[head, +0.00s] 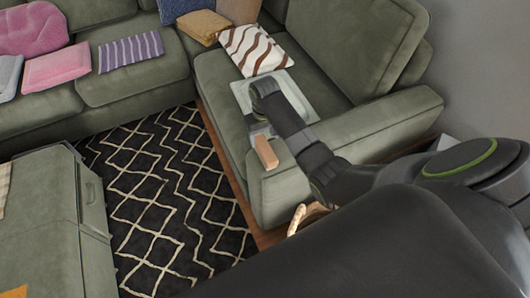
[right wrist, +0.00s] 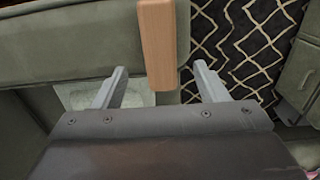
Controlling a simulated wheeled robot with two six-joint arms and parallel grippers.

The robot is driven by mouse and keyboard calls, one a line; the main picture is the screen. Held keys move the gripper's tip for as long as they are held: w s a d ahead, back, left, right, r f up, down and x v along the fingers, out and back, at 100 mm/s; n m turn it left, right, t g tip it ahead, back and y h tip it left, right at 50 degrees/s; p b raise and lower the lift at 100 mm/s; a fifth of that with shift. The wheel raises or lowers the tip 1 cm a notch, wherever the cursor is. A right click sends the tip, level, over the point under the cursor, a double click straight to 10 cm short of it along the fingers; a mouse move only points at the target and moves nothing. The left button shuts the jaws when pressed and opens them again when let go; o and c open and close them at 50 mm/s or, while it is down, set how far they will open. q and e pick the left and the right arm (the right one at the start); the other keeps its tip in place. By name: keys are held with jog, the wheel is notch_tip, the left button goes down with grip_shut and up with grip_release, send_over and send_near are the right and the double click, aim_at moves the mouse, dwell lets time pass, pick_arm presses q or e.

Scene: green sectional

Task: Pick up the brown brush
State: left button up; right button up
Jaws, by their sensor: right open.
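The brown brush shows as a light brown wooden block (head: 266,152) at the front end of the green sofa's near armrest in the head view. In the right wrist view the brown brush (right wrist: 158,45) points away from me, its near end level with the gap between my fingertips. My right gripper (right wrist: 161,84) is open, with one grey finger to each side of that line and a gap to the brush on both sides. In the head view my right gripper (head: 260,131) is partly hidden by its own arm, just behind the brush. My left gripper is not in view.
A pale tray (head: 302,103) lies on the sofa seat under my right arm. A brown-striped white cushion (head: 257,50) is behind it. The armrest (head: 385,122) runs close beside my arm. The patterned dark rug (head: 165,195) is clear floor.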

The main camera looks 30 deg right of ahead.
aim_at(265, 148)
jog(key=shift+s+f, duration=0.2)
jog(key=shift+f, duration=3.2)
jog(key=shift+c, duration=0.3)
jog(key=c, duration=1)
jog(key=shift+c, duration=0.2)
notch_tip(265, 148, up, 10)
jog(key=shift+r+p, duration=0.1)
jog(key=shift+p, duration=0.3)
jog(key=o, duration=0.4)
jog(key=shift+c, duration=1.4)
